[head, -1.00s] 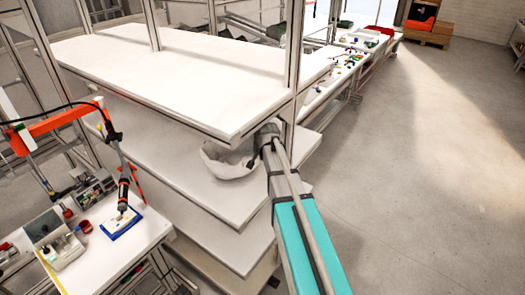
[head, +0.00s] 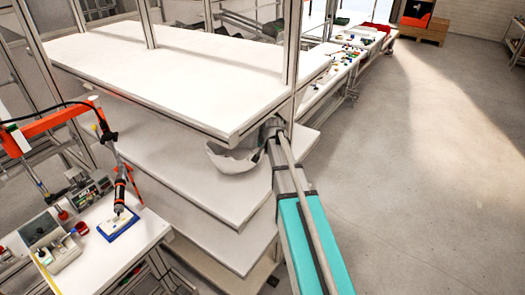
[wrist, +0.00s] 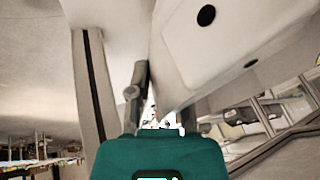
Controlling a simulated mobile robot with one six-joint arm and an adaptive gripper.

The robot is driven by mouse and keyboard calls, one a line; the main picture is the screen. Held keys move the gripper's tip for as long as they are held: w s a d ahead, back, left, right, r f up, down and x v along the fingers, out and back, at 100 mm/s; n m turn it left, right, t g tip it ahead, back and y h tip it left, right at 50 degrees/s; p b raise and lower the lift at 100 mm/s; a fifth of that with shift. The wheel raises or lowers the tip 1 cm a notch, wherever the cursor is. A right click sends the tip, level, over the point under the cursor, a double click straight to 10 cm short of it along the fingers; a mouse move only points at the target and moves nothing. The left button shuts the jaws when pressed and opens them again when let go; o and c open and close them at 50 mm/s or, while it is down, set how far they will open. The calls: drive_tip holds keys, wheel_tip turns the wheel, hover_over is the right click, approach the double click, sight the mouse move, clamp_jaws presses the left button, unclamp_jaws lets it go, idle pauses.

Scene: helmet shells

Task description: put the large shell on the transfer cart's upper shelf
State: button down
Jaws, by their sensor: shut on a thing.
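The large shell (head: 230,161) is a pale, bowl-like piece in the head view. It is in the gap between the top board and the shelf below (head: 205,190) of a white shelved unit, near its right front corner. I cannot tell whether it touches that shelf. My gripper (head: 270,133) is at the shell's right side, shut on it, and partly hidden by the unit's post and my arm. In the wrist view, the shell (wrist: 225,50) fills the upper right, with dark round holes, beside my gripper's fingers (wrist: 158,100). I cannot tell which unit is the transfer cart.
The unit's top board (head: 180,75) is bare, and its upright post (head: 296,60) stands close to my gripper. A workbench (head: 100,255) with tools is at the left. Tables with small parts (head: 345,60) stand behind. The floor (head: 430,170) at the right is clear.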

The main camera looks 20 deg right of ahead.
drive_tip(key=shift+w, duration=0.1)
drive_tip(key=c, duration=0.5)
unclamp_jaws()
drive_tip(key=shift+c, duration=0.2)
drive_tip(key=shift+r, duration=0.15)
drive_tip(key=shift+s+r+p, duration=0.35)
drive_tip(key=shift+r+p, duration=0.05)
drive_tip(key=shift+p, duration=0.2)
drive_tip(key=s, duration=1.2)
drive_tip(key=shift+a, duration=0.25)
